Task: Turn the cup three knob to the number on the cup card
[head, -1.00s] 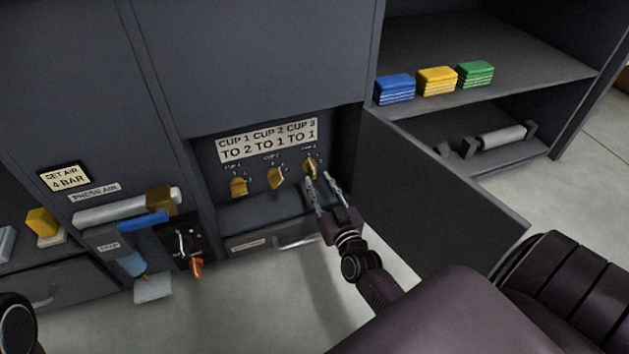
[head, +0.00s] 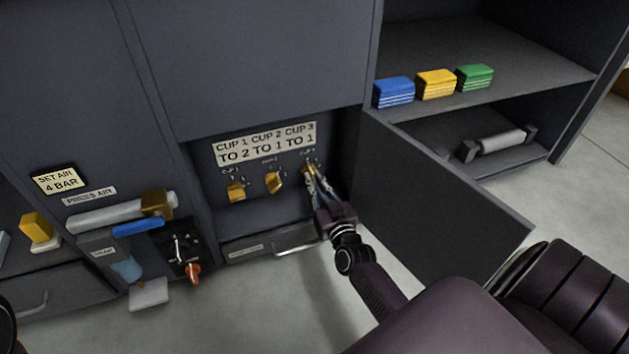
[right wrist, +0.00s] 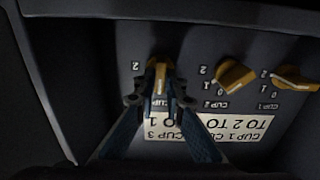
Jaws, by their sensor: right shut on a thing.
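The cup card (head: 266,142) is a white plate above the knobs and reads CUP 1 TO 2, CUP 2 TO 1, CUP 3 TO 1. The cup three knob (head: 309,171) is yellow and is the rightmost of three. My right gripper (head: 311,182) is shut on it. In the right wrist view the card is upside down and the cup three knob (right wrist: 159,80) sits between the fingertips (right wrist: 159,88). A 2 shows to its left there; its other numbers are hidden by my fingers. My left gripper is not in view.
The cup two knob (head: 274,182) and cup one knob (head: 237,191) are close to the left. An open door (head: 440,195) stands right of my right gripper. A drawer handle (head: 300,243) is below. Blue, yellow and green stacks (head: 435,84) lie on a shelf.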

